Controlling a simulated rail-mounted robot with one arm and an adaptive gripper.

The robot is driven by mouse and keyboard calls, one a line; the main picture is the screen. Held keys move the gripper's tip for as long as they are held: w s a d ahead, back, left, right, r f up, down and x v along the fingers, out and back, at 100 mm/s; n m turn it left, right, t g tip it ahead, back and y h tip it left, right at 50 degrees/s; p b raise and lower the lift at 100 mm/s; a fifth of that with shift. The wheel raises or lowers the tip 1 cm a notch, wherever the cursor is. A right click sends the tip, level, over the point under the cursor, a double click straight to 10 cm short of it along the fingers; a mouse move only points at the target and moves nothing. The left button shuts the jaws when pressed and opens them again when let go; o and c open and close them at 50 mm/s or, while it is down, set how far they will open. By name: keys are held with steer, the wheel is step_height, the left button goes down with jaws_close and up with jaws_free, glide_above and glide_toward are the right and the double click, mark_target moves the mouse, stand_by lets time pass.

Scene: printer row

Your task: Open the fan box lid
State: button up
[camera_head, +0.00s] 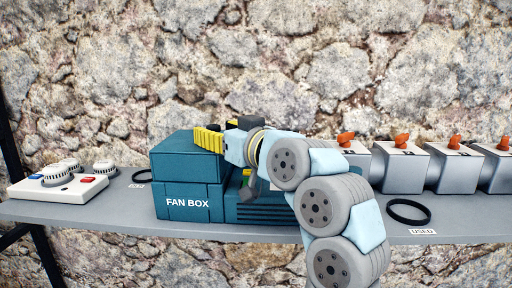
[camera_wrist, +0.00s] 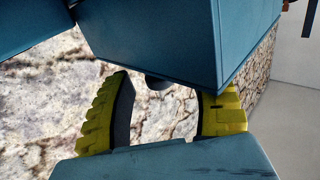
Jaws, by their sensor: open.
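The teal fan box (camera_head: 187,202), labelled FAN BOX, stands on the shelf left of centre. Its lid (camera_head: 186,156) is the upper teal block, lying level on the body with a thin seam between, so it looks shut. My gripper (camera_head: 208,139) is at the lid's upper right side, its yellow fingers pointing left. In the wrist view the gripper (camera_wrist: 172,88) is open, fingers apart with nothing held. A teal box face (camera_wrist: 155,40) fills the top of that view, close to the right fingertip; contact cannot be told. A small dark rounded part shows between the fingertips.
A ribbed teal housing (camera_head: 262,219) stands right of the box, partly behind my arm. A white control panel with dials (camera_head: 58,184) is at left. Grey units with orange knobs (camera_head: 400,167) line the right. A black ring (camera_head: 408,211) lies near the USED label (camera_head: 422,231).

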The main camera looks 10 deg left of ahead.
steer(key=b+v, duration=0.1)
steer(key=v, duration=1)
steer(key=shift+d, duration=0.25)
steer(key=shift+s+r, duration=0.1)
